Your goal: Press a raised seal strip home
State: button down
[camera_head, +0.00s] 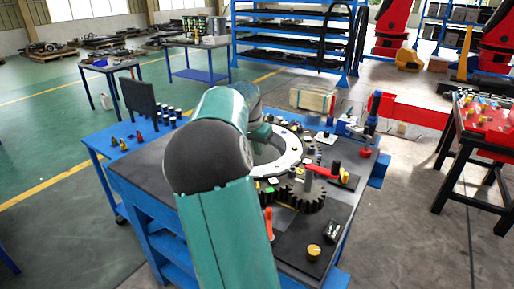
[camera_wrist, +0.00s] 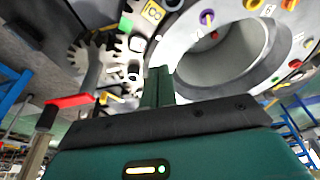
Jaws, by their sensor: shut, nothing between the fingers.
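My gripper (camera_wrist: 157,86) shows in the wrist view with its green fingers together and nothing between them. The fingertips are in front of the near rim of a pale metal ring (camera_wrist: 238,92) with a large round hole. I cannot tell whether they touch it. In the head view the ring (camera_head: 291,153) lies on the dark bench top (camera_head: 144,172), partly hidden by my green arm, and my gripper cannot be made out. Small coloured parts sit on the ring's face. I cannot pick out a raised seal strip for certain in either view.
Dark toothed gears (camera_head: 300,196) stand beside the ring, with a red-handled piece (camera_head: 322,172) over them. A yellow-topped knob (camera_head: 313,251), an orange-handled tool (camera_head: 268,222) and a dark upright panel (camera_head: 139,97) are also on the bench. The front right bench corner has some bare room.

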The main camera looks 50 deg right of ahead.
aim_at(261, 177)
jog(key=x, duration=0.6)
jog(key=a+x, duration=0.1)
jog(key=x, duration=0.3)
jog(key=shift+f, duration=0.25)
jog(key=shift+s+a+f, duration=0.1)
jog(key=shift+f, duration=0.55)
jog(key=shift+s+a+f, duration=0.1)
jog(key=shift+f, duration=0.5)
jog(key=shift+r, duration=0.1)
jog(key=shift+w+d+r, duration=0.1)
jog(key=shift+r, duration=0.15)
jog(key=d+v, duration=0.1)
jog(key=v, duration=1.3)
jog(key=shift+d+r, duration=0.2)
jog(key=shift+r, duration=0.15)
